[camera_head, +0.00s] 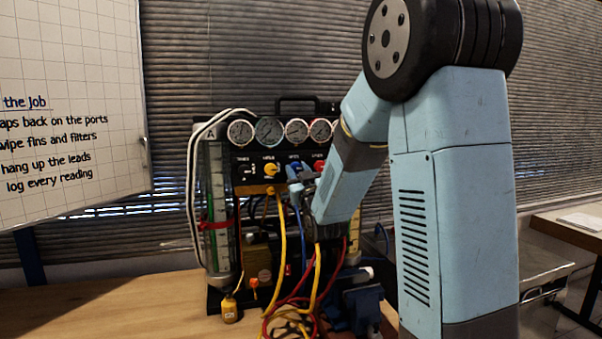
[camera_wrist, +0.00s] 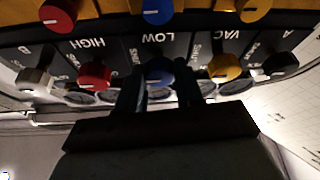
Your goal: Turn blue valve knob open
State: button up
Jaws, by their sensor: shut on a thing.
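The blue valve knob (camera_wrist: 158,70) sits on the black gauge panel under the upside-down "LOW" label in the wrist view. My gripper (camera_wrist: 159,84) has one finger on each side of this knob and is shut on it. The fingers partly cover the knob, and its pointing angle cannot be read. In the head view my gripper (camera_head: 299,174) is at the panel front, and the blue knob (camera_head: 294,164) shows only in part.
A red knob (camera_wrist: 95,75) and a yellow knob (camera_wrist: 224,67) flank the blue one closely. Several round gauges (camera_head: 269,130) line the panel top. Yellow hoses (camera_head: 282,240) and red hoses (camera_head: 335,275) hang below. The wooden bench (camera_head: 130,310) is clear at left.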

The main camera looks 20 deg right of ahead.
jog(key=shift+c, duration=0.6)
jog(key=shift+d, duration=0.2)
jog(key=shift+a, duration=0.1)
jog(key=shift+n, duration=0.3)
jog(key=n+y, duration=0.1)
jog(key=n, duration=0.1)
jog(key=n+g+y, duration=0.1)
jog(key=n+y, duration=0.1)
jog(key=n, duration=0.1)
jog(key=shift+r, duration=0.1)
jog(key=n+g+y, duration=0.1)
jog(key=n, duration=0.5)
jog(key=shift+g+y, duration=0.4)
jog(key=n+g, duration=0.1)
jog(key=n, duration=0.4)
jog(key=shift+r+g+y, duration=0.15)
jog(key=shift+g+y, duration=0.25)
jog(key=n+g, duration=0.1)
jog(key=n, duration=0.3)
jog(key=shift+n+g, duration=0.3)
jog(key=shift+g, duration=0.1)
